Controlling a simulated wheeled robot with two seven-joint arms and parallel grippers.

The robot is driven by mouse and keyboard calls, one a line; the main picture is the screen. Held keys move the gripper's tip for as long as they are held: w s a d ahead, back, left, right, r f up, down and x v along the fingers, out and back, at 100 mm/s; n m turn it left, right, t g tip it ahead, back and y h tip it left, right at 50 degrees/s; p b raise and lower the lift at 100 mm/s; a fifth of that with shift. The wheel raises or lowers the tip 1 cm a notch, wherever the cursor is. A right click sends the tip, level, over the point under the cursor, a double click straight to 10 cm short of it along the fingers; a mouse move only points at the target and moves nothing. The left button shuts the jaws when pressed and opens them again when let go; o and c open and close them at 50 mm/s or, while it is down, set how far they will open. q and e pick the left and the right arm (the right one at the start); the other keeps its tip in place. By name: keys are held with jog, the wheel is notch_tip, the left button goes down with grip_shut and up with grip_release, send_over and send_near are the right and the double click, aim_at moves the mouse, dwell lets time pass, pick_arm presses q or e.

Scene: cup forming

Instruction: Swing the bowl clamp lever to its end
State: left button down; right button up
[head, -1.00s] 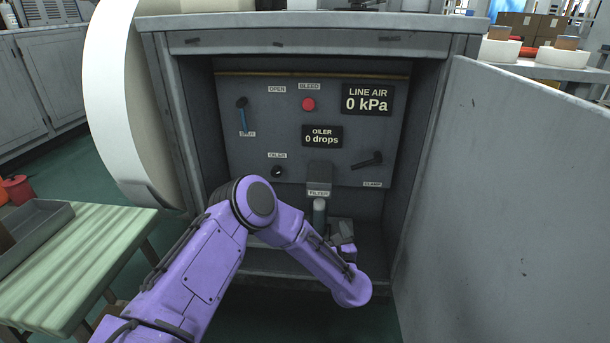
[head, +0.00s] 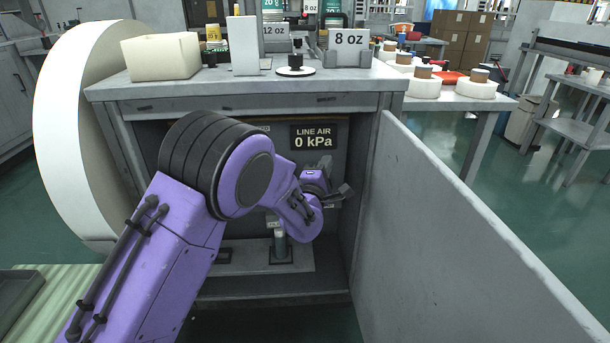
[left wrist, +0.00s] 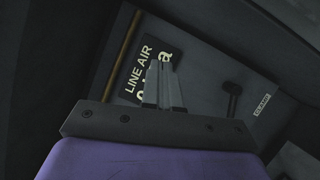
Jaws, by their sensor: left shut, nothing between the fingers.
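The bowl clamp lever (left wrist: 232,97) is a small dark lever on the grey panel (left wrist: 200,70), beside a white label reading CLAMP (left wrist: 262,104). In the head view I cannot tell the lever apart from my wrist and gripper. My left gripper (left wrist: 161,66) is shut and empty. In the left wrist view its grey fingers point toward the LINE AIR display, to the left of the lever, and a gap shows between fingers and lever. In the head view my left arm reaches into the open cabinet and hides much of the panel.
The LINE AIR display (head: 317,137) reads 0 kPa. The cabinet door (head: 450,230) stands open on the right. The cabinet top (head: 240,88) holds a white block, cards and a small dish. A large white disc (head: 75,130) stands at the left.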

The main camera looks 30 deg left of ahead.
pick_arm(q)
jog(key=s+a+f+m+g, duration=0.4)
jog(key=a+f+m+g, duration=0.2)
jog(key=m, duration=0.7)
jog(key=shift+s+a+f+m+g+p, duration=0.15)
jog(key=shift+a+f+m+g+p, duration=0.3)
jog(key=shift+g, duration=0.65)
pick_arm(e)
jog(key=shift+w+d+r, duration=0.1)
jog(key=shift+w+r, duration=0.05)
jog(key=shift+r, duration=0.4)
jog(key=shift+w+d+r, duration=0.1)
jog(key=shift+w+r, duration=0.05)
jog(key=shift+r, duration=0.35)
pick_arm(q)
jog(key=shift+a+n+y, duration=0.15)
jog(key=shift+n+y, duration=0.1)
jog(key=shift+y, duration=0.05)
jog(key=d+f+b+x, duration=0.1)
jog(key=b+x, duration=0.3)
jog(key=x, duration=0.8)
jog(key=shift+d+f, duration=0.3)
jog(key=shift+f, duration=0.45)
pick_arm(e)
notch_tip(320, 180, down, 4)
jog(key=shift+a, duration=0.1)
